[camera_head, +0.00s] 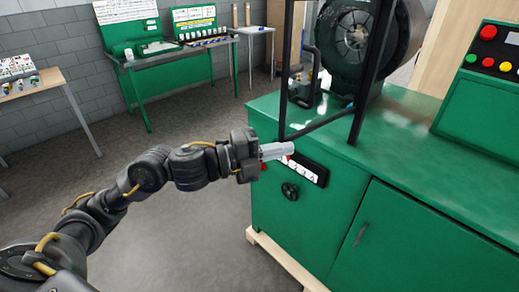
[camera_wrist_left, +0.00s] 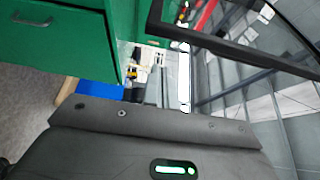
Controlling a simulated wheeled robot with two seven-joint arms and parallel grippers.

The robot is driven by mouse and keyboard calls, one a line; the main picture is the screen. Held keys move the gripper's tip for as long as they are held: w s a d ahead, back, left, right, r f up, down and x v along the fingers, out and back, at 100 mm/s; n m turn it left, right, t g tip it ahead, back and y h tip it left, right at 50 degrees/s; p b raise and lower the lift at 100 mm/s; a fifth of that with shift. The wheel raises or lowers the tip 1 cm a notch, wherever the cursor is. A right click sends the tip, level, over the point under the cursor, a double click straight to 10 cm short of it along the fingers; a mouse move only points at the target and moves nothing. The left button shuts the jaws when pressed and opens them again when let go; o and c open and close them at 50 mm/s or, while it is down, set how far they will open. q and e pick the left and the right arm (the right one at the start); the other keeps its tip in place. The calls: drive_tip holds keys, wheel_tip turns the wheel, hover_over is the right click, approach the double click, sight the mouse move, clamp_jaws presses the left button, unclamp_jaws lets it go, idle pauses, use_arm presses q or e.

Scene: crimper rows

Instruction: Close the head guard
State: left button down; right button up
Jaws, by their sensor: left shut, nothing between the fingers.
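The head guard (camera_head: 372,70) is a black-framed, see-through panel standing at the front left of the green machine, before the round crimper head (camera_head: 354,36). It appears swung out at an angle from the head; its hinge is hard to make out. In the left wrist view, the guard's dark frame (camera_wrist_left: 225,47) crosses the upper right. My left gripper (camera_head: 290,149) is shut and empty, its pale fingers pointing right, just below the guard's lower left corner. I cannot tell whether it touches the frame. My right gripper is out of view.
A control panel with red, green and yellow buttons (camera_head: 490,48) is at the right. Green benches (camera_head: 180,68) stand behind left. The floor (camera_head: 180,240) beside the machine is clear.

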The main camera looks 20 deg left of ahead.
use_arm(q)
drive_tip(key=w+p, duration=0.1)
drive_tip(key=w, duration=0.1)
drive_tip(key=w+a+p, duration=0.1)
drive_tip(key=shift+w+a, duration=0.2)
drive_tip(key=shift+w, duration=0.15)
drive_tip(key=shift+a, duration=0.1)
